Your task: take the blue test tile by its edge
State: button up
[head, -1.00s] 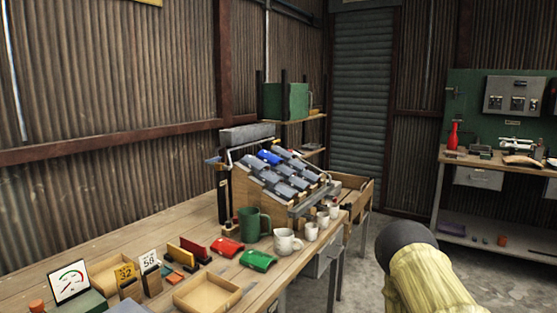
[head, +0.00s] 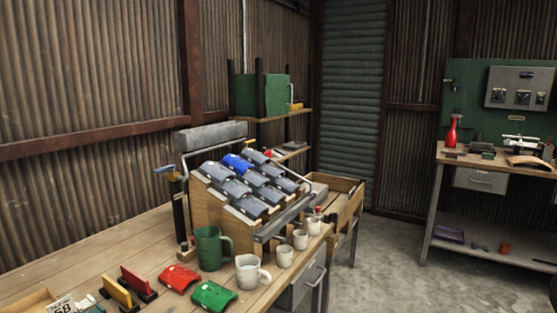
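The blue test tile (head: 238,162) lies in the upper row of a sloped wooden rack (head: 212,208), among several grey-blue curved tiles (head: 238,187). It is brighter blue than its neighbours, and grey tiles sit close beside and below it. A metal bar runs along the rack's front and right side. My gripper is not in view.
A green mug (head: 210,248), a white jug (head: 251,272) and several small white cups stand before the rack. A red tile (head: 178,277) and a green tile (head: 214,296) lie on the wooden bench (head: 130,235). A wooden crate (head: 343,192) stands behind right. Open floor lies right.

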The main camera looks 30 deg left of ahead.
aim_at(235, 162)
jog(key=u, duration=0.2)
jog(key=i, duration=0.85)
jog(key=u, duration=0.55)
